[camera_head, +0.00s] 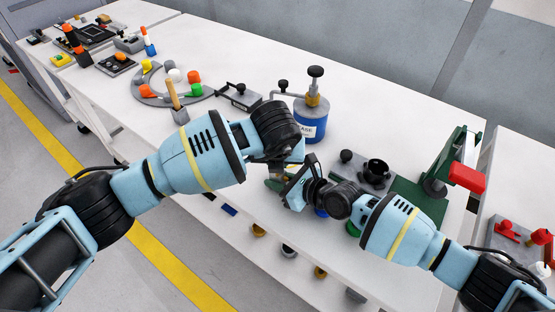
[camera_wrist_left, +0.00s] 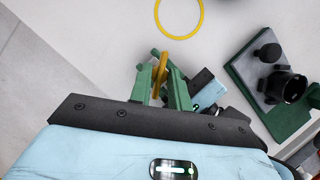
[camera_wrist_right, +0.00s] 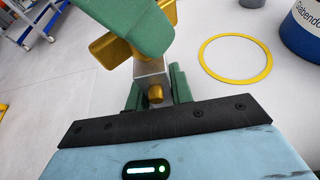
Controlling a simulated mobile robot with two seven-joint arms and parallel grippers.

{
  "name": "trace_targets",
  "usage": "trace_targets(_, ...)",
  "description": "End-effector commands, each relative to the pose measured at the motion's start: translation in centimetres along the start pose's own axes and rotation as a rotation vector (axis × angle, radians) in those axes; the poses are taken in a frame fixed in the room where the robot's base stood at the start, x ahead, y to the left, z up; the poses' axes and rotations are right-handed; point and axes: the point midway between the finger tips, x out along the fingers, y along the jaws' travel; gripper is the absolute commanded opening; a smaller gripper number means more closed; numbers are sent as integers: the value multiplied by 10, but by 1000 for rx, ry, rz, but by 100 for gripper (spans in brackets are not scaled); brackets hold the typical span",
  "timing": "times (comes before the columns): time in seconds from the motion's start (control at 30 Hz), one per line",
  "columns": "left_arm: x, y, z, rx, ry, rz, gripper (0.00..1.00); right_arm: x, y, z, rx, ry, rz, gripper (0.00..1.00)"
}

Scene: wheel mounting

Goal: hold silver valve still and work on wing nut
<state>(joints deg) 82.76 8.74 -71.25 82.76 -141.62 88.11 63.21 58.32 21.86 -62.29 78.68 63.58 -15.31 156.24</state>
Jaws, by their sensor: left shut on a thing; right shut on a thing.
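In the right wrist view, the silver valve (camera_wrist_right: 149,74) is a small grey metal block with a brass knob below it. My right gripper (camera_wrist_right: 155,90) is shut on it between green fingers. The brass wing nut (camera_wrist_right: 112,48) is at the valve's upper end, partly covered by a green finger of my left gripper (camera_wrist_left: 163,82). In the left wrist view, the left fingers are shut on the brass wing nut (camera_wrist_left: 177,58). In the head view, both grippers meet above the table's front part, and the arms largely hide the valve and nut.
The white table (camera_head: 350,85) carries a blue canister (camera_head: 310,125) behind the grippers. A grey block with a black cup (camera_head: 376,170) and a green stand with a red end (camera_head: 466,176) are to the right. A yellow ring (camera_wrist_right: 236,59) lies flat nearby. Colourful parts occupy the far left.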

Motion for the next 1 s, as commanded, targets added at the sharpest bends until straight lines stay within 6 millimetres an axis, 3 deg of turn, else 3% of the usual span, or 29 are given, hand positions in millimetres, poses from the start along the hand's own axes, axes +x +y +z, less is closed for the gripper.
trace_targets(0.2, 0, 1, 1, 0, -1, 2, 0, 0, 0, -1, 1, 1, 0, 0)
trace_targets(0.23, 0, 1, 1, 0, -1, 2, 21, 0, 0, -1, 1, 1, 0, 0)
trace_targets(0.4, 0, 1, 0, 0, 0, 1, 40, 0, 0, -1, 1, 1, 0, 0)
trace_targets(0.77, -6, 0, 1, 1, -1, 0, 40, 0, 0, -1, 1, 1, 0, 0)
trace_targets(1.0, -46, 0, 1, 3, -4, -3, 40, 0, 0, -1, 1, 1, 0, 0)
